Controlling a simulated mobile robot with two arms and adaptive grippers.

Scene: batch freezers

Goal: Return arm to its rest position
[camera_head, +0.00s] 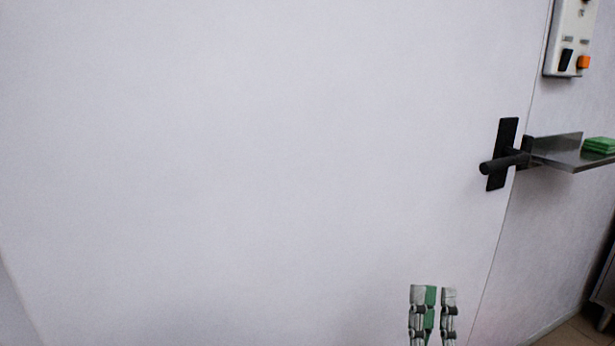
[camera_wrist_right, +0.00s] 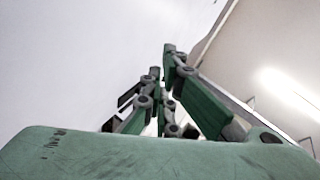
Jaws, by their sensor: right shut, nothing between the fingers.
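My right gripper (camera_head: 434,290) shows at the bottom of the head view, right of the middle, with its fingertips pointing up. It is in front of a large white door, below and left of the black door handle (camera_head: 503,160), and apart from the handle. In the right wrist view my right gripper (camera_wrist_right: 163,62) has its green fingers close together, with nothing between them. The rest of my right arm is out of the head view. My left gripper is in neither view.
The white door (camera_head: 250,150) fills most of the head view. Right of its edge, a metal shelf (camera_head: 570,157) with a green item (camera_head: 598,145) juts from the wall. A switch box (camera_head: 571,40) hangs above it. Brown floor shows at the lower right.

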